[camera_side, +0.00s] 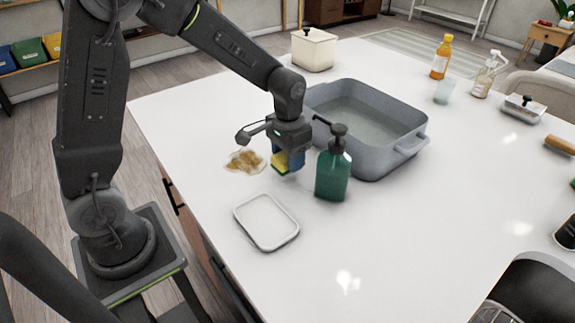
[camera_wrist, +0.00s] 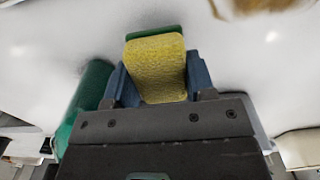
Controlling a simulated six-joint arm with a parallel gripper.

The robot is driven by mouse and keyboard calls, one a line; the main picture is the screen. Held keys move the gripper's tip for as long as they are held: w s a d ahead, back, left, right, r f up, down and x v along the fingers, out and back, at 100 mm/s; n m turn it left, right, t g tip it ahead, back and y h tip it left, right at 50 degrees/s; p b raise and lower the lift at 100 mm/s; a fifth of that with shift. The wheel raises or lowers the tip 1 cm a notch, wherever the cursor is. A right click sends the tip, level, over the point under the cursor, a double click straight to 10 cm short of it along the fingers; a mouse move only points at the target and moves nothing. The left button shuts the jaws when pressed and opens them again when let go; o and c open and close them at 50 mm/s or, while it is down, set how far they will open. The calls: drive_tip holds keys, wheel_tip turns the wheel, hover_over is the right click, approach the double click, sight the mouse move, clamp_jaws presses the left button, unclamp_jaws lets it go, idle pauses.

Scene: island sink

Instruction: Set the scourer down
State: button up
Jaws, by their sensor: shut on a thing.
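The scourer is a yellow sponge with a green layer. In the side view, the scourer (camera_side: 281,163) sits between the blue fingers of my gripper (camera_side: 289,164). In the wrist view, the scourer (camera_wrist: 155,68) fills the space between the fingertips of my gripper (camera_wrist: 158,85), and its green edge shows at the far side. My gripper is shut on it and points down over the white counter (camera_side: 345,235). I cannot tell whether the scourer touches the counter. A white tray (camera_side: 266,222) lies in front of the gripper, and its surface looks bare.
A green pump bottle (camera_side: 333,172) stands close to the right of my gripper. A grey basin (camera_side: 408,146) is behind it. A brown crumbly patch (camera_side: 245,161) lies on the left. The front middle of the counter is clear.

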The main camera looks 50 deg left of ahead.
drive_tip(key=shift+f, duration=1.5)
drive_tip(key=shift+f, duration=0.1)
drive_tip(key=o, duration=0.9)
